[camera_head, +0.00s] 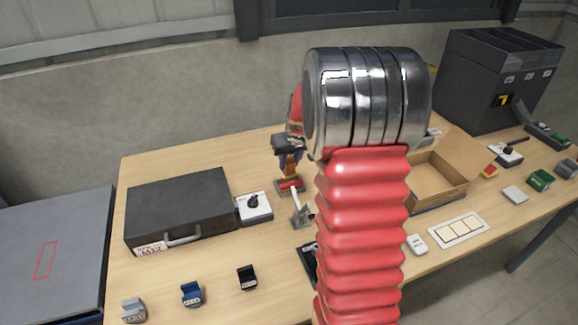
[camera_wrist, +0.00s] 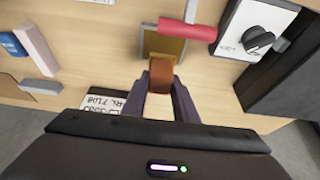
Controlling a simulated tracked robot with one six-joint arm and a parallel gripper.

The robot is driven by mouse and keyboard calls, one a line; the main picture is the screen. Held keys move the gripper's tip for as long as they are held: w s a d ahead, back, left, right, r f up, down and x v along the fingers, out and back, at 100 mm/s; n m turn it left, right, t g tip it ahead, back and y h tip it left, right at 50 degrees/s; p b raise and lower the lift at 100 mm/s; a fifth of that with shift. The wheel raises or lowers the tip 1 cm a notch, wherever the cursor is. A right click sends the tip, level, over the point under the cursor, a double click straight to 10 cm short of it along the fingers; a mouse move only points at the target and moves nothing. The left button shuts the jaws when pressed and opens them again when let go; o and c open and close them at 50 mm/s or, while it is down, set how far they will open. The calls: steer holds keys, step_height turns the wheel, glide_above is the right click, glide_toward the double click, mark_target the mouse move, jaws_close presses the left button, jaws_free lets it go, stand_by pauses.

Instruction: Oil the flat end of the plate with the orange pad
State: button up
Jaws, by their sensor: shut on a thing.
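My gripper (camera_wrist: 163,92) is shut on the orange-brown pad (camera_wrist: 161,75), which sticks out between its two dark purple fingertips. In the head view, my gripper (camera_head: 290,154) is low over the table with the pad (camera_head: 289,168) pointing down. Just beyond the pad lies a small brownish, framed tray-like piece (camera_wrist: 160,46). A red cylinder (camera_wrist: 187,28) with a pale grey strip (camera_wrist: 192,9) lies across it. I cannot tell whether the pad touches the tray-like piece. I cannot tell which piece is the plate; its flat end is not clear.
A dial box (camera_head: 253,207) and a black case (camera_head: 180,210) stand left of the gripper. A grey metal piece (camera_head: 301,216) stands close in front. An open cardboard box (camera_head: 436,178) is right, partly behind my arm. Several small blocks line the front left edge.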

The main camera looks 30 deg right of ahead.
steer(key=shift+r, duration=1.3)
